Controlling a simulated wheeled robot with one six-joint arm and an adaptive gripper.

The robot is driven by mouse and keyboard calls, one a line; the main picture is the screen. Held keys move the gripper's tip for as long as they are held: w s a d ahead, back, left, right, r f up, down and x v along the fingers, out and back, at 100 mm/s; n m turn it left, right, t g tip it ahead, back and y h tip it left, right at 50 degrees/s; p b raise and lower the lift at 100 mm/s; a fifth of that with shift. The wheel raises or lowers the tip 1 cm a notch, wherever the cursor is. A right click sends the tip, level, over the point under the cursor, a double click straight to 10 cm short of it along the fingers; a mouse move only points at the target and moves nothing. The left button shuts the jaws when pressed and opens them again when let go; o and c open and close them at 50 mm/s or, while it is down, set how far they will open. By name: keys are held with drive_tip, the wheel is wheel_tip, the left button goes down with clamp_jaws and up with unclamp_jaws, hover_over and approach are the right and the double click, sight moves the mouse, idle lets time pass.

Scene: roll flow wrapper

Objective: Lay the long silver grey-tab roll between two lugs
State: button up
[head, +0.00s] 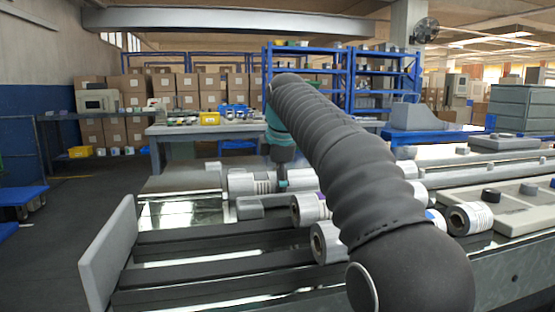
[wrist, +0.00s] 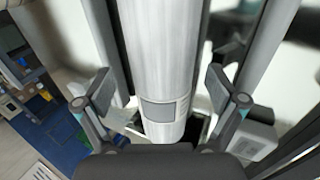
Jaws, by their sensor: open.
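A long silver roll (wrist: 160,50) with a grey tab (wrist: 159,112) runs up the middle of the wrist view. The two fingers of my gripper (wrist: 160,92) are open, one on each side of it, with gaps showing between fingers and roll. In the head view my gripper (head: 283,183) points down at a silver roll (head: 242,183) lying crosswise behind the dark rails. My arm hides part of this area. Grey blocks, possibly lugs, show beside the roll in the wrist view, one at the right (wrist: 257,137); I cannot tell how the roll sits against them.
More rolls lie nearer on the machine, one (head: 308,209) behind another (head: 326,242), partly covered by my arm. Another roll (head: 470,218) is at the right. A grey upright plate (head: 108,255) stands at the left end of the rails. A workbench (head: 190,130) stands behind.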

drive_tip(key=v, duration=1.1)
drive_tip(key=shift+s, duration=0.1)
